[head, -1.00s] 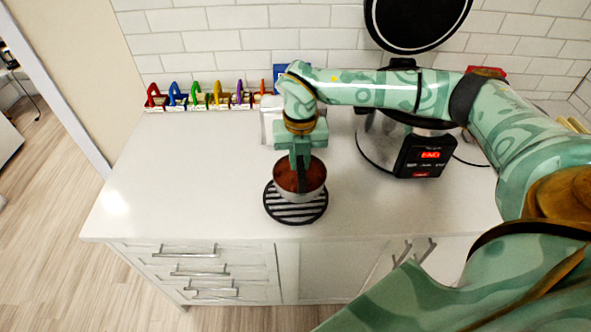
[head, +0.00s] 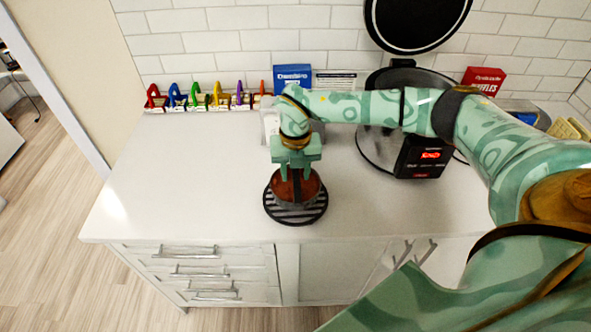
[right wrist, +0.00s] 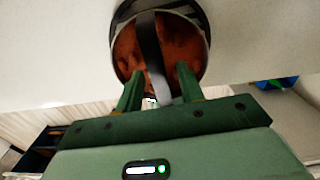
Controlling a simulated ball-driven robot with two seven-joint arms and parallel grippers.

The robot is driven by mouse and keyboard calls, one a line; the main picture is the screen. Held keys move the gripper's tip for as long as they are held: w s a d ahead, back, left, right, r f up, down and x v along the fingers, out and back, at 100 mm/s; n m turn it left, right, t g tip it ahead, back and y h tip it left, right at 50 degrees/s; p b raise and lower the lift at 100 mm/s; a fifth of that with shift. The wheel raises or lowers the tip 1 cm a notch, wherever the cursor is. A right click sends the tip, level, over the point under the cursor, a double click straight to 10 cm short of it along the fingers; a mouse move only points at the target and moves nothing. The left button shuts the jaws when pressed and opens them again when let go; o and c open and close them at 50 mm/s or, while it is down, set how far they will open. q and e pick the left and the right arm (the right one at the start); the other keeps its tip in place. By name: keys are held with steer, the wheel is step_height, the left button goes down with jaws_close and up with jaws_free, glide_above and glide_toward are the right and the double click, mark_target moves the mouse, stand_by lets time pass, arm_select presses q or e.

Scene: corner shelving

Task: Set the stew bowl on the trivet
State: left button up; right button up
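The stew bowl (head: 311,188), grey with reddish-brown stew inside, sits upright on the black slatted trivet (head: 297,218) near the counter's front edge. My right gripper (head: 297,177) is directly over the bowl, its two fingers apart and pointing down at the stew. In the right wrist view, the stew bowl (right wrist: 125,48) shows with a grey band crossing it, which looks like its handle. The right gripper (right wrist: 160,72) has one finger on each side of this band, with gaps between. Part of the trivet is hidden under the bowl. My left gripper is not in view.
A black appliance (head: 424,158) with a red display and raised lid stands to the right, behind my right arm. Colored clip-like items (head: 200,97), a blue box (head: 292,77) and a red box (head: 483,80) line the wall. The counter's left side (head: 170,190) is clear.

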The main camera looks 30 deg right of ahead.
step_height(320, 180, up, 12)
steer(key=shift+r+p, duration=0.15)
steer(key=shift+p, duration=0.2)
steer(key=shift+a, duration=0.1)
stand_by(0.5)
